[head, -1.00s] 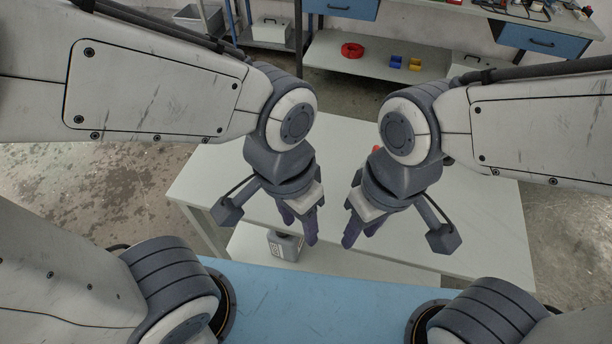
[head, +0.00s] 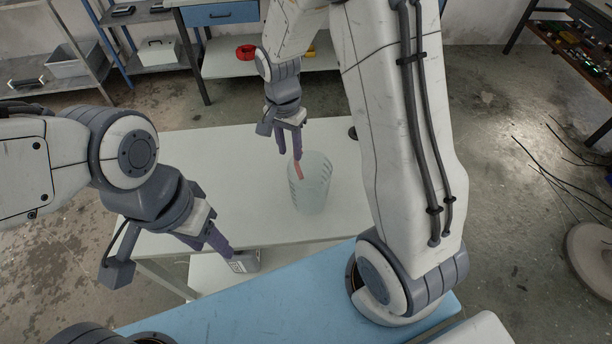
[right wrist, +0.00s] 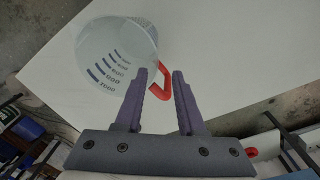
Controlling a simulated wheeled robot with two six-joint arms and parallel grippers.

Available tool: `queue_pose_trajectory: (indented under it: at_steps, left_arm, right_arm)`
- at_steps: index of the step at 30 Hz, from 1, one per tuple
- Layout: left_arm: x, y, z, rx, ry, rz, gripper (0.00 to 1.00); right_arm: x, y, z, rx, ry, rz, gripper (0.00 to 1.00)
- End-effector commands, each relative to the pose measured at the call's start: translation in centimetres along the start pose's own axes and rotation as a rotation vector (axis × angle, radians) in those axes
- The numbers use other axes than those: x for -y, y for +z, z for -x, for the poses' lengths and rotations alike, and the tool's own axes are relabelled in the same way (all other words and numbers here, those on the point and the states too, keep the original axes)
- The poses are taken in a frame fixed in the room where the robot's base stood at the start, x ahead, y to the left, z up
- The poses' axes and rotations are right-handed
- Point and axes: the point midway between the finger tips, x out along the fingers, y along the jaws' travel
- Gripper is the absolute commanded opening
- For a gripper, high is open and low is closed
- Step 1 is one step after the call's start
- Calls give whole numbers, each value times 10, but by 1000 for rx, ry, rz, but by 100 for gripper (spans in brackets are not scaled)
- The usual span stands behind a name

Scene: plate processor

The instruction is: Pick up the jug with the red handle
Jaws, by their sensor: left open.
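The jug (head: 317,190) is clear with a red handle (head: 299,172) and stands upright on the white table (head: 230,190). In the right wrist view the jug (right wrist: 112,62) has dark measuring marks, and its red handle (right wrist: 164,90) shows between the two spread fingers. My right gripper (head: 289,155) is open, with its fingertips just above and beside the handle; I cannot tell if they touch it. In the right wrist view my right gripper (right wrist: 160,72) holds nothing. My left gripper (head: 218,248) is open and empty near the table's front left edge.
A grey canister (head: 244,262) stands on the shelf below the table's front edge. A blue surface (head: 290,290) lies in front. Behind the table, a bench shelf holds a red ring (head: 246,52). The table's left part is clear.

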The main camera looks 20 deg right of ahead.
Motion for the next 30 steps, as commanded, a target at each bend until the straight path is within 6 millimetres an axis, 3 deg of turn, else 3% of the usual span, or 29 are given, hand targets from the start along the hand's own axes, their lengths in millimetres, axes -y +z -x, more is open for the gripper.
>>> queue_pose_trajectory:
  at_steps: [4, 11, 20, 29, 30]
  left_arm:
    - [0, 0, 2, 0, 0, 0, 50]
    - [0, 0, 5, 0, 0, 0, 50]
    - [-1, -1, 15, 0, 0, 0, 50]
    - [-1, -1, 15, 0, 0, 0, 50]
    - [-1, -1, 15, 0, 0, 0, 50]
  right_arm:
    - [-1, 1, -25, 3, 5, 3, 38]
    - [-2, 2, -42, 1, 3, 5, 38]
    - [-8, 2, -83, 2, 3, 6, 38]
    - [-7, 2, -89, 0, 0, 7, 38]
    - [-7, 2, -89, 0, 0, 7, 27]
